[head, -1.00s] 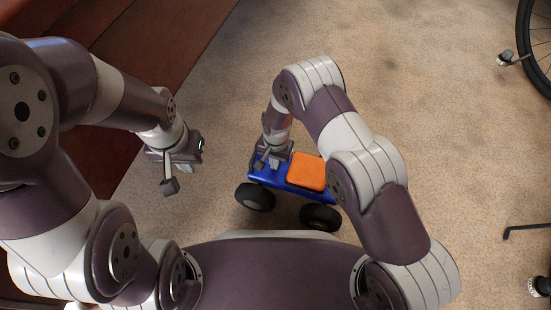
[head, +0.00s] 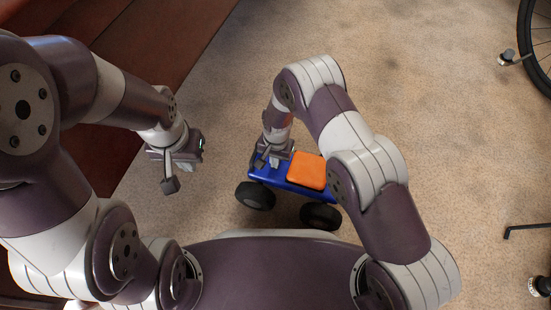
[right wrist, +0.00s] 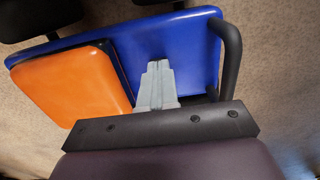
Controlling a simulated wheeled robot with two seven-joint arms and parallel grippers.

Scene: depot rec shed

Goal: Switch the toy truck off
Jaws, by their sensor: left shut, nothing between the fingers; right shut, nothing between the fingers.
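The toy truck has a blue body (head: 265,177), black wheels and an orange pad (head: 307,170) on top. It stands on the floor just in front of my base. My right gripper (head: 267,163) is shut and empty, over the left end of the truck. In the right wrist view the shut fingertips (right wrist: 158,68) are over the blue deck (right wrist: 185,45), beside the orange pad (right wrist: 70,85); I cannot tell if they touch. A dark bar handle (right wrist: 231,60) is at that end. No switch can be made out. My left gripper (head: 172,185) is shut and empty, left of the truck.
A dark red-brown piece of furniture (head: 190,35) fills the upper left. A bicycle wheel (head: 535,45) is at the upper right, and a dark bent rod (head: 525,229) lies at the right edge. The carpet (head: 430,120) between is clear.

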